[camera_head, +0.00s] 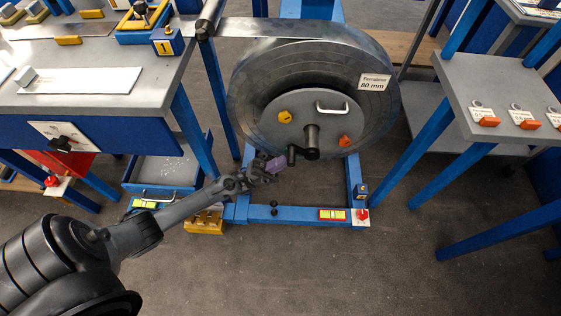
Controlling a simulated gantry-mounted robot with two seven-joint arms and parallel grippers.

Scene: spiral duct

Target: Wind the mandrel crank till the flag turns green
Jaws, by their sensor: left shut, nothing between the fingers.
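The mandrel is a large grey metal drum (245,92) in a blue frame, with a label reading "80 mm". At its face centre is a dark crank hub (311,143), with a dark crank handle (291,154) just left of it. My left gripper (268,169) is shut just left of and below the crank handle, apparently not around it. A small purple piece (276,164) shows at its fingertips; I cannot tell what it belongs to. An orange-red tab (345,141) and a yellow knob (285,117) are on the face. I see no clear green flag. My right gripper is out of view.
A grey workbench (110,100) stands at the left and a grey stand (500,85) at the right.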

